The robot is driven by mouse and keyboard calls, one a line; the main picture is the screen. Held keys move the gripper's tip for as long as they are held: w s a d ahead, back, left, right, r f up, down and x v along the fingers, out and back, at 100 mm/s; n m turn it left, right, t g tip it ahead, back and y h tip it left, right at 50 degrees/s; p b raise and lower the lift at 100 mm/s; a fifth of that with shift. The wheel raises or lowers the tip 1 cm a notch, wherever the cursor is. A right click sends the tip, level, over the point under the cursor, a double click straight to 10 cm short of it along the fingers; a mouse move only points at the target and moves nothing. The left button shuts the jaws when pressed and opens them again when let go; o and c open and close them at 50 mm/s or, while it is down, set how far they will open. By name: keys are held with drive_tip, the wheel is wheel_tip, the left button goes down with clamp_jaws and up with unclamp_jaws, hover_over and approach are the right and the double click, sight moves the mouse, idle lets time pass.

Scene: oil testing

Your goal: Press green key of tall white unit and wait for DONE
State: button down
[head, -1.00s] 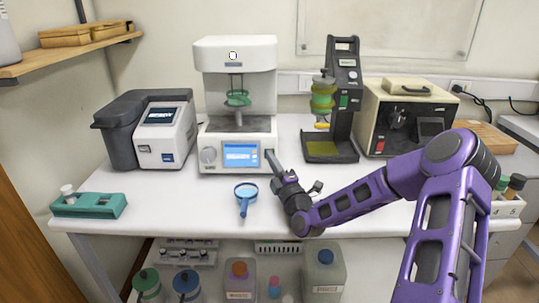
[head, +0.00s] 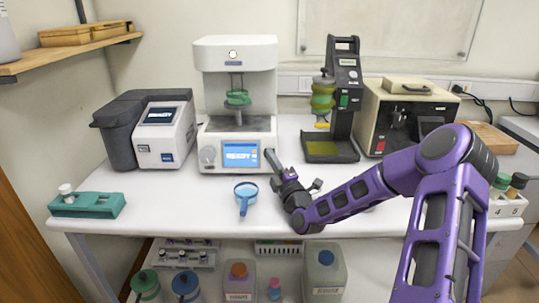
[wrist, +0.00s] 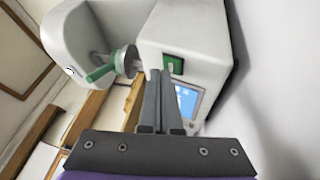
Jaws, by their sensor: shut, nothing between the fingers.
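The tall white unit (head: 236,135) stands at the back middle of the bench. Its blue screen (head: 241,155) reads READY in the head view. In the wrist view its green key (wrist: 175,66) shows on the front face, just right of my fingertips. My gripper (head: 268,152) is shut and empty, with its fingertips at the unit's right front, hiding the key in the head view. In the wrist view the fingertips (wrist: 159,73) lie beside the key and overlap the screen (wrist: 186,103); I cannot tell whether they touch the unit.
A blue magnifier (head: 246,196) lies in front of the unit. A grey and white analyser (head: 165,135) stands to the left, and a dark stand (head: 343,110) with a beige box (head: 400,118) to the right. A teal rack (head: 88,205) sits at the front left.

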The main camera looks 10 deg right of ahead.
drive_tip(key=shift+w+d+f+b, duration=0.25)
drive_tip(key=shift+w+d+b, duration=0.1)
drive_tip(key=shift+b, duration=0.25)
idle(0.8)
drive_tip(key=shift+s+a+f, duration=0.2)
drive_tip(key=shift+s+f, duration=0.1)
drive_tip(key=shift+s, duration=0.1)
drive_tip(key=shift+s+b, duration=0.3)
drive_tip(key=shift+s, duration=0.05)
drive_tip(key=shift+a, duration=0.1)
drive_tip(key=shift+s+a+r, duration=0.15)
drive_tip(key=shift+s+r, duration=0.2)
drive_tip(key=shift+s, duration=0.4)
drive_tip(key=shift+s+a+r, duration=0.2)
drive_tip(key=shift+s+r, duration=0.1)
drive_tip(key=shift+s, duration=0.5)
drive_tip(key=shift+s+a+r, duration=0.15)
drive_tip(key=shift+s+r, duration=0.2)
drive_tip(key=shift+s, duration=0.4)
